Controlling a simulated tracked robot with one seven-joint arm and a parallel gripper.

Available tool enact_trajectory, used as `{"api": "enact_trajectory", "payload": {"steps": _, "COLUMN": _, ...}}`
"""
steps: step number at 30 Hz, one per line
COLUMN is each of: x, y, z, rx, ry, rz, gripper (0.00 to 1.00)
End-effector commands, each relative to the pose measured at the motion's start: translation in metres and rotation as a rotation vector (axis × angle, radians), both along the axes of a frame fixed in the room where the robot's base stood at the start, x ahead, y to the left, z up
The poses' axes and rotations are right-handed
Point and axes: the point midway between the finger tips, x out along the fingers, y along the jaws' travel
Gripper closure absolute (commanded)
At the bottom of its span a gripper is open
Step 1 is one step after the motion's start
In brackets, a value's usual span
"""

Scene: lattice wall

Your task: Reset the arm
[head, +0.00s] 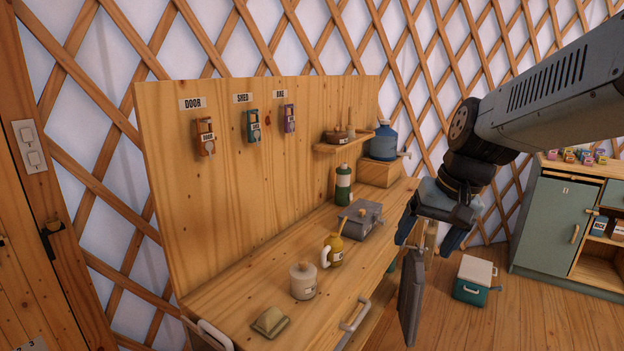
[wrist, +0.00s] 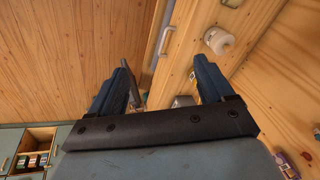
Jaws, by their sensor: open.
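My gripper (head: 432,240) hangs at the right end of the wooden workbench (head: 245,285), pointing down, with my arm reaching in from the upper right. In the wrist view my gripper (wrist: 165,90) shows its two blue fingers spread apart with nothing held between them. Beyond the fingers the wrist view shows the bench edge with its metal handle and the plank floor. A dark flat panel (head: 411,297) stands below my gripper at the bench front; I cannot tell whether they touch.
A cooler (head: 474,280) and green cabinet (head: 553,222) stand right. Floor between is clear.

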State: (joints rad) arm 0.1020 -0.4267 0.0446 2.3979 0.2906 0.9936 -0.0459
Motion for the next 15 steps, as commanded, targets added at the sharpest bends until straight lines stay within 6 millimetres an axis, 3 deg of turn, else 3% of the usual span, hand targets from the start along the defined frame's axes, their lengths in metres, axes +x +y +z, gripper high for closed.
{"api": "enact_trajectory", "payload": {"steps": 6, "x": -0.035, "y": -0.012, "z": 0.019, "rx": -0.129, "ry": -0.143, "rz": 0.049, "gripper": 0.19}}
{"api": "enact_trajectory", "payload": {"steps": 15, "x": -0.063, "y": -0.032, "z": 0.033, "rx": -0.244, "ry": -0.281, "rz": 0.086, "gripper": 0.19}}
